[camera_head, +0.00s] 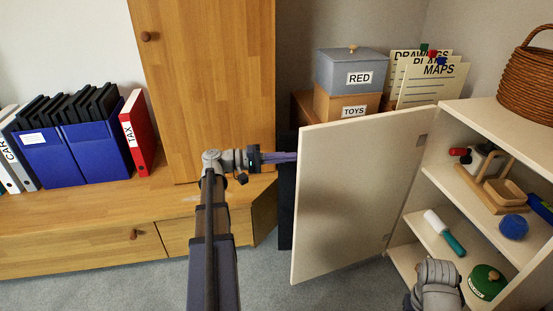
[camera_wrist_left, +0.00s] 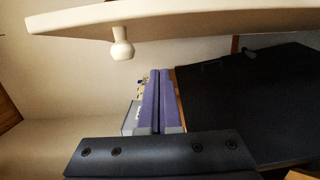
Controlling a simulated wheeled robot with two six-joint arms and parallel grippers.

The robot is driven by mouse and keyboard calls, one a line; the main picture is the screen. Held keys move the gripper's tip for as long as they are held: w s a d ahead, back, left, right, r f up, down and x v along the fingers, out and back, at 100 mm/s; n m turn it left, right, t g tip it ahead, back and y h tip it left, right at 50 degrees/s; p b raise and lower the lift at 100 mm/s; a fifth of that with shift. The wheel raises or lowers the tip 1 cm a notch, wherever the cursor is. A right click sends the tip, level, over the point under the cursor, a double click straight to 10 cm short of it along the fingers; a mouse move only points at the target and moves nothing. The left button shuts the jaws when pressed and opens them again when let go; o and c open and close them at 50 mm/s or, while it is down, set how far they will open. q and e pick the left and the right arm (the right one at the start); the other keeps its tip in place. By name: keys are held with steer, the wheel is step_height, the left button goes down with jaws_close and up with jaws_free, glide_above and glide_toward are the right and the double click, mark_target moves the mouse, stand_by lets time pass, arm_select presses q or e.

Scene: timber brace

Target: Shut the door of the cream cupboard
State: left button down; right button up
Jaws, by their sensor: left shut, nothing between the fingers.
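The cream cupboard (camera_head: 490,118) stands at the right in the head view with its shelves exposed. Its door (camera_head: 355,195) is hinged beside the shelves and stands wide open, inner face towards me. My left gripper (camera_head: 296,156) is shut and empty at the door's free edge, its tips partly hidden there. In the left wrist view the shut fingers (camera_wrist_left: 157,100) lie on the outer side of the door (camera_wrist_left: 210,22), near its round knob (camera_wrist_left: 122,48); I cannot tell whether they touch the door. My right gripper does not show; a grey part of my right arm is at the lower right.
A wooden cabinet (camera_head: 225,85) stands behind my left arm. Beyond the door are a grey RED box (camera_head: 352,72) and MAPS cards (camera_head: 430,84). Shelves hold a blue ball (camera_head: 513,227) and a green round tin (camera_head: 488,280). Carpet (camera_head: 265,285) is clear left of the door.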

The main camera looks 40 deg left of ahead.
mark_target(305, 164)
arm_select(q)
steer(key=shift+w+d, duration=0.15)
steer(key=shift+d, duration=2.9)
